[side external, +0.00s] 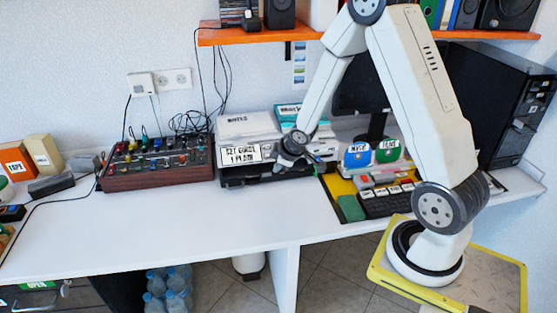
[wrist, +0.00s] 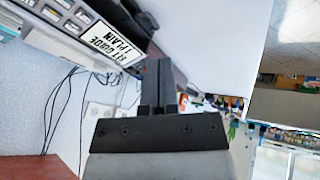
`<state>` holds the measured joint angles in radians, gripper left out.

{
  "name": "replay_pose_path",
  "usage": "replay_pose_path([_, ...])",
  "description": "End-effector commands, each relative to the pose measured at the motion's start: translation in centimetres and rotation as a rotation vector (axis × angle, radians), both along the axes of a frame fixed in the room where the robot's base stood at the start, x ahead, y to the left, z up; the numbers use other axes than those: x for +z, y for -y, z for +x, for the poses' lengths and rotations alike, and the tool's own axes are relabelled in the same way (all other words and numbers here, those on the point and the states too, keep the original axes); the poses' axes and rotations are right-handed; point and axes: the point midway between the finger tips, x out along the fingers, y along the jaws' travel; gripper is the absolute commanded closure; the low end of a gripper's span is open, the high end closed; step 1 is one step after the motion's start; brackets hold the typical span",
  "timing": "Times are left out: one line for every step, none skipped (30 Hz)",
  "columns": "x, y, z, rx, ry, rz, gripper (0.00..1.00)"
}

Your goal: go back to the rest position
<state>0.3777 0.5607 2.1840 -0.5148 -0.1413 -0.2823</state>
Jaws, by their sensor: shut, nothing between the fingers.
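My gripper (wrist: 157,64) shows in the wrist view with its two dark fingers together and nothing between them. In the side external view my wrist is in front of the paper stacks, and the gripper is small there, so its fingertips are hard to make out. A white sign (side external: 240,154) with black lettering stands just left of my wrist. The sign also shows in the wrist view (wrist: 117,45), to the left of the fingers.
A mixer-like box (side external: 158,165) with coloured knobs stands left of the sign. A black keyboard (side external: 388,203) and green and blue labelled discs (side external: 388,152) are to the right. An orange shelf (side external: 262,35) hangs above. The white desk's front (side external: 200,225) is clear.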

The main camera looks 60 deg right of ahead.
Motion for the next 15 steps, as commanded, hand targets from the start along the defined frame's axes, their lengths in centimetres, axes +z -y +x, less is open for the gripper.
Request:
replay_pose_path([1.1, -1.3, -0.5, -0.024, -0.010, 0.013, 1.00])
replay_pose_path([1.5, -1.9, -0.8, -0.042, -0.019, 0.022, 1.00])
replay_pose_path([2.1, -2.8, -1.3, -0.067, -0.030, 0.036, 1.00])
replay_pose_path([2.5, -3.5, -1.8, -0.085, -0.039, 0.046, 1.00])
replay_pose_path([3.0, -4.1, -2.2, -0.104, -0.048, 0.056, 1.00])
replay_pose_path([3.5, -5.0, -2.8, -0.126, -0.061, 0.071, 1.00])
replay_pose_path([3.9, -5.6, -3.3, -0.144, -0.071, 0.082, 1.00])
replay_pose_path([4.3, -6.3, -3.8, -0.161, -0.080, 0.094, 1.00])
replay_pose_path([4.7, -7.2, -4.6, -0.185, -0.093, 0.109, 1.00])
replay_pose_path([5.1, -7.8, -5.1, -0.202, -0.102, 0.122, 1.00])
replay_pose_path([5.4, -8.5, -5.7, -0.217, -0.113, 0.133, 1.00])
replay_pose_path([5.8, -9.3, -6.5, -0.240, -0.127, 0.150, 1.00])
replay_pose_path([6.1, -10.0, -7.1, -0.256, -0.138, 0.162, 1.00])
replay_pose_path([6.4, -10.6, -7.8, -0.272, -0.148, 0.175, 1.00])
replay_pose_path([6.7, -11.4, -8.6, -0.290, -0.162, 0.191, 1.00])
